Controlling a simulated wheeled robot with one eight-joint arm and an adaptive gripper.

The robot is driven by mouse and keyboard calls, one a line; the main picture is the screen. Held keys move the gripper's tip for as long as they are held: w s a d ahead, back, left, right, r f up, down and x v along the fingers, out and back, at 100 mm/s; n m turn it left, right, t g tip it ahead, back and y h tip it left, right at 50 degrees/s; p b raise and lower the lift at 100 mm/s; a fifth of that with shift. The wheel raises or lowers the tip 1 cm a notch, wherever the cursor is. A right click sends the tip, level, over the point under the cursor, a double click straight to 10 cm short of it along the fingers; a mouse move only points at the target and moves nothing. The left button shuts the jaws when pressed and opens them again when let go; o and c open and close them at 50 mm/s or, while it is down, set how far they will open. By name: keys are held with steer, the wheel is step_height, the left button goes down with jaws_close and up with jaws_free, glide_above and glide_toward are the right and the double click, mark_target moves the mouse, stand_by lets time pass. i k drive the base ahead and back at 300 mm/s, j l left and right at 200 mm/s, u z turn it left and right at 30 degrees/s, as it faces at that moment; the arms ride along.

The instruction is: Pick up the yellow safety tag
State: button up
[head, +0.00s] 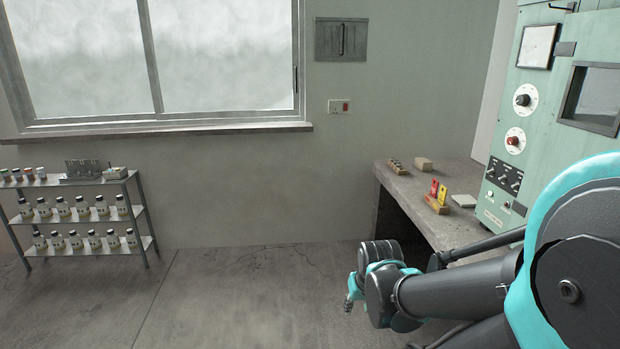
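The yellow safety tag (443,194) stands upright in a small wooden holder (435,207) on the concrete bench (459,234). A red tag (434,188) stands beside it, to its left. My gripper (349,303) is to the left of the bench's front edge, over the floor and well apart from the tag. It is small and partly hidden by my wrist, so I cannot tell whether its fingers are open or shut.
On the bench are a small rack (396,167), a beige block (424,163) and a pale flat stack (463,201). A green control cabinet (507,140) stands at the right. A shelf of bottles (78,222) is at far left. The floor between is clear.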

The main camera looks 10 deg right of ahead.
mark_target(442, 196)
steer(key=i+z, duration=0.15)
steer(key=i, duration=0.35)
steer(key=i+j+z, duration=0.15)
steer(key=i, duration=0.35)
steer(key=i+j+z, duration=0.15)
steer(key=i, duration=0.35)
steer(key=j, duration=0.1)
